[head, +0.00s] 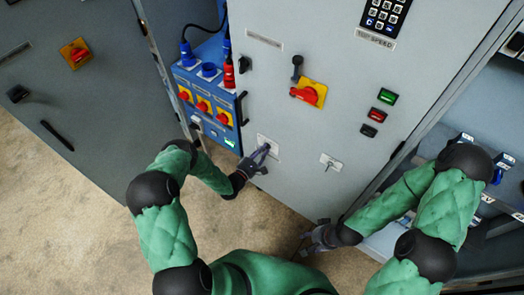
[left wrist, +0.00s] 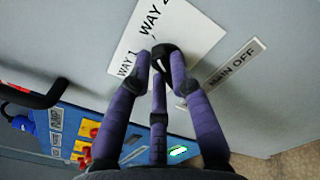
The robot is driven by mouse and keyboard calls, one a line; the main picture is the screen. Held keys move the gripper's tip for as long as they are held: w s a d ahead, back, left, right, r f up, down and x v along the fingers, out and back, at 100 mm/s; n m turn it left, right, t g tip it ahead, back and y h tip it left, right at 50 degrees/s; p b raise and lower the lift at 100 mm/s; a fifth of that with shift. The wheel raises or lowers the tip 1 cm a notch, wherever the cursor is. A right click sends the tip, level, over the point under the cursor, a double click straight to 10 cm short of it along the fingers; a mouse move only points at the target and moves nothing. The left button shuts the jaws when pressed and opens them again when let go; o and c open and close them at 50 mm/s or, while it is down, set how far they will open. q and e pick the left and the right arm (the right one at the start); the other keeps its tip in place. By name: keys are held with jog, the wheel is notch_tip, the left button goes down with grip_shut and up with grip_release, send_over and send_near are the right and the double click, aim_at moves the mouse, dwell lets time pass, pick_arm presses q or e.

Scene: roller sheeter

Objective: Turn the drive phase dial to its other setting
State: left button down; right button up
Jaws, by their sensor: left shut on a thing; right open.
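The black dial (left wrist: 164,50) sits on a white plate (left wrist: 182,30) marked "WAY 1" and "WAY 2" on the grey cabinet door. My left gripper (left wrist: 162,66) is shut on the dial, with its purple fingers around the knob. In the head view my left gripper (head: 259,157) is at the white plate (head: 268,142), low on the door, and its fingers hide the dial. The second marking is partly cut off, and I cannot tell the dial's setting. My right gripper (head: 318,238) is open and empty near the door's lower edge.
A "MAIN OFF" label (left wrist: 235,65) is beside the dial. A red rotary switch (head: 308,95) and several push buttons (head: 377,115) are higher on the door. A blue socket box (head: 208,100) with cables stands left. An open bay (head: 490,150) is at right.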

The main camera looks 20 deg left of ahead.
dwell(0.3)
pick_arm(q)
jog(key=c, duration=1.1)
grip_release()
jog(key=v, duration=1.2)
jog(key=shift+d, duration=0.15)
